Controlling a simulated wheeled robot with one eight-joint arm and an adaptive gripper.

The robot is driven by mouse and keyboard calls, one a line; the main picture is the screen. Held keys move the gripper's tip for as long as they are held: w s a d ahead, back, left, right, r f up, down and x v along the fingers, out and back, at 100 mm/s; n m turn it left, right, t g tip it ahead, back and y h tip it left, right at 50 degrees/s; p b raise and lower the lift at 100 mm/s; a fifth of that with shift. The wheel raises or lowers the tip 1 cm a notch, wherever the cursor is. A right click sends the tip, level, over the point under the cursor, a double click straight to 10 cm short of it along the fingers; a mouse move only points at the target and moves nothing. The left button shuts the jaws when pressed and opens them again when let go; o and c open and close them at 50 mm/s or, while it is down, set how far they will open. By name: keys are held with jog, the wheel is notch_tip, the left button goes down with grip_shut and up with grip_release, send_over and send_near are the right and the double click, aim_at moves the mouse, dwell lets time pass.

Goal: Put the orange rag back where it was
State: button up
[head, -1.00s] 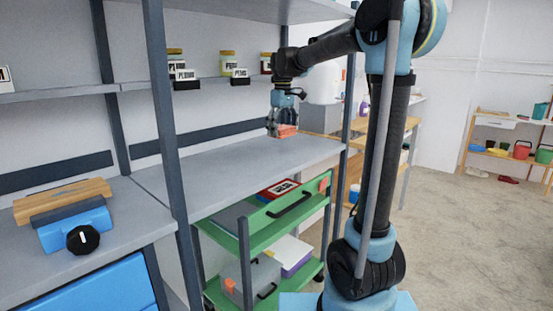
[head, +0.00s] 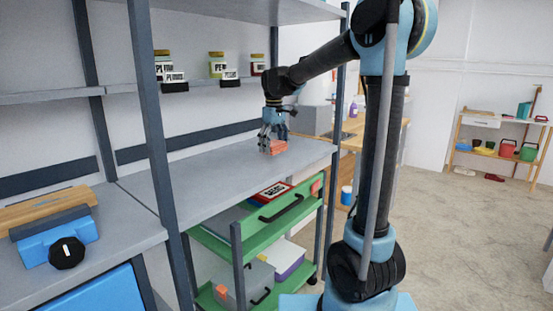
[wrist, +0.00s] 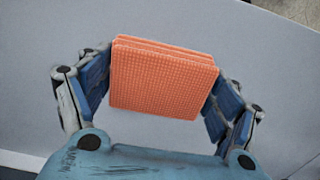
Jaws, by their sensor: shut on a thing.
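The orange rag (wrist: 161,82) is a folded, waffle-textured square. In the wrist view it sits between the two fingers of my gripper (wrist: 160,90), which is shut on it. In the head view my gripper (head: 272,143) points down over the right part of the grey shelf top (head: 222,170), with the orange rag (head: 276,149) at its fingertips. The rag is at or just above the shelf surface; I cannot tell whether it touches.
Dark shelf posts (head: 159,130) stand in front of the surface. Labelled jars (head: 217,66) stand on the shelf behind. A green cart (head: 250,232) is below, and a blue vise-like tool (head: 58,240) is at left. The middle of the grey shelf is clear.

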aim_at(274, 162)
jog(key=shift+f, duration=2.2)
jog(key=o, duration=1.1)
notch_tip(274, 162, up, 12)
jog(key=s+d+f+m+t, duration=0.1)
jog(key=s+d+f+m, duration=0.55)
jog(key=s+d, duration=0.8)
jog(key=s+d+f+m, duration=0.1)
jog(key=s+d+f, duration=0.1)
jog(key=s+f, duration=0.3)
jog(key=s+d+f+m, duration=0.1)
jog(key=s+d+f, duration=0.2)
jog(key=s+f, duration=0.3)
jog(key=s+d+f+m+t, duration=0.1)
jog(key=s+d+f, duration=0.1)
jog(key=s+f, duration=0.4)
jog(key=shift+d+f+m, duration=0.2)
jog(key=shift+f, duration=0.6)
jog(key=shift+d+f+m, duration=0.15)
jog(key=shift+d+f, duration=0.05)
jog(key=shift+f, duration=0.55)
